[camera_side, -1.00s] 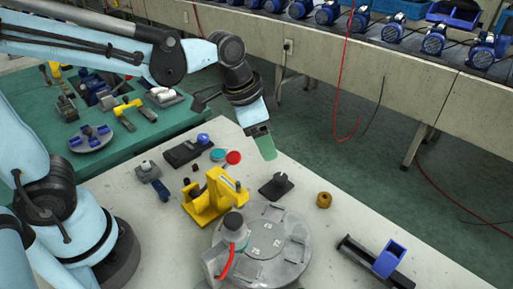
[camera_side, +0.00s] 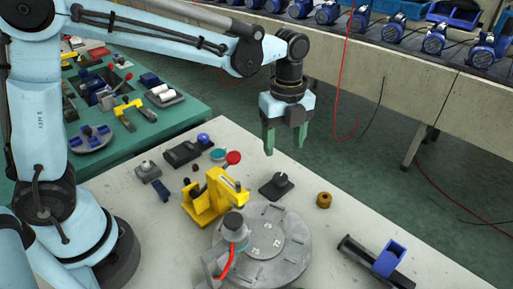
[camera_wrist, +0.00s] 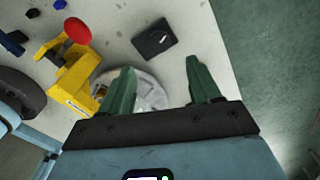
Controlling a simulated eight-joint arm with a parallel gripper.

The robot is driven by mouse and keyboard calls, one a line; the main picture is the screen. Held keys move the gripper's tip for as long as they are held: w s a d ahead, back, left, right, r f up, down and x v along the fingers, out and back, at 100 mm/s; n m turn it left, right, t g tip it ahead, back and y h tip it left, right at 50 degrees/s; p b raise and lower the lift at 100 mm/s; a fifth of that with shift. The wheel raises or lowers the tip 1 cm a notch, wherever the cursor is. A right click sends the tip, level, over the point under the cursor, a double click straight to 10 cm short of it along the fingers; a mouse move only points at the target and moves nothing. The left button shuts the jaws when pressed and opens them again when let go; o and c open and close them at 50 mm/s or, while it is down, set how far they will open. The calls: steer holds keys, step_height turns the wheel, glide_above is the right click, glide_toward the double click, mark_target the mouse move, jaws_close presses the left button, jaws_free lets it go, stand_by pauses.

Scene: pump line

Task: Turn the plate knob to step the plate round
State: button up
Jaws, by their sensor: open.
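The round grey plate (camera_side: 290,257) lies on the pale table in the side view, with small marked discs and slots on its top. A grey cylindrical knob-like part (camera_side: 234,222) with a red curved handle (camera_side: 228,260) stands at its left side. My gripper (camera_side: 284,147) hangs above the table's far edge, green fingers pointing down, open and empty. In the wrist view, the plate (camera_wrist: 150,90) shows partly between the fingers (camera_wrist: 160,68).
A yellow fixture (camera_side: 210,198) stands just behind and left of the plate. A brass knurled piece (camera_side: 323,200) and a blue block on a dark rail (camera_side: 388,260) are at right. The table between the brass piece and rail is clear.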

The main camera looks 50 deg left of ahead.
mark_target(280, 176)
step_height(280, 176, down, 10)
steer(key=shift+r, duration=0.15)
stand_by(0.3)
steer(key=c, duration=1)
steer(key=shift+c, duration=0.2)
steer(key=n, duration=1.3)
